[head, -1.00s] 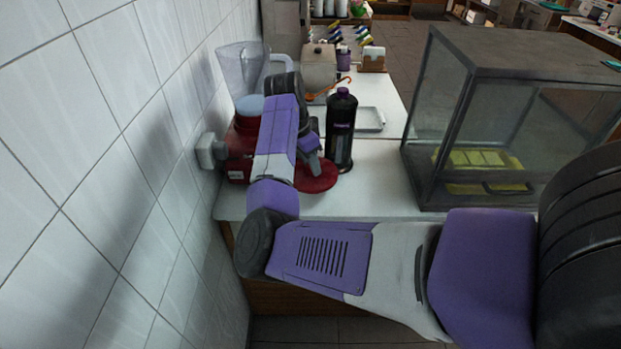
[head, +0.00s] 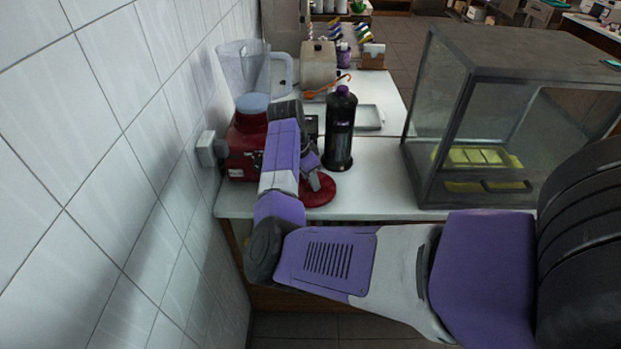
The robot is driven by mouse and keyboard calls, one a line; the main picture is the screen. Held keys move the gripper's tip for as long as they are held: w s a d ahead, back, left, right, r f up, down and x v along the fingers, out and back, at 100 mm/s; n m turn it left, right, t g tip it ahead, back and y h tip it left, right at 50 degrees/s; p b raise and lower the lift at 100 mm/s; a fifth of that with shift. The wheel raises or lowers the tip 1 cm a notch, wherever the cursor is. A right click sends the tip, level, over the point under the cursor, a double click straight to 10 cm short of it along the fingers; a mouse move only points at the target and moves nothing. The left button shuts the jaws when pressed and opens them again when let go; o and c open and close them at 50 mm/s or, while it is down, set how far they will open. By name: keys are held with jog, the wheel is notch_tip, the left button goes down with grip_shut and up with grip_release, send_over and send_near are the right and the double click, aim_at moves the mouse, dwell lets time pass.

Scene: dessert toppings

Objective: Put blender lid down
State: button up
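The red round blender lid (head: 321,193) is at the front of the white counter, partly hidden behind my arm. My gripper (head: 317,184) points down at the lid and touches it in this view. Its fingers are small and partly hidden, but the lid has moved along with it, so it appears shut on the lid. I cannot tell whether the lid rests on the counter or hangs just above it. The blender, with a red base (head: 241,160) and a clear open-topped jar (head: 243,68), stands at the left by the wall.
A black bottle (head: 340,135) with a purple cap stands just behind the lid. A glass display case (head: 440,125) with yellow items stands at the right. A tray (head: 369,118) and a beige container (head: 318,68) are farther back. Bare counter (head: 375,185) lies between lid and case.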

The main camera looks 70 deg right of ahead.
aim_at(301, 190)
jog(key=o, duration=0.3)
jog(key=shift+r, duration=0.1)
jog(key=b+v, duration=0.2)
jog(key=v, duration=1)
dwell(0.3)
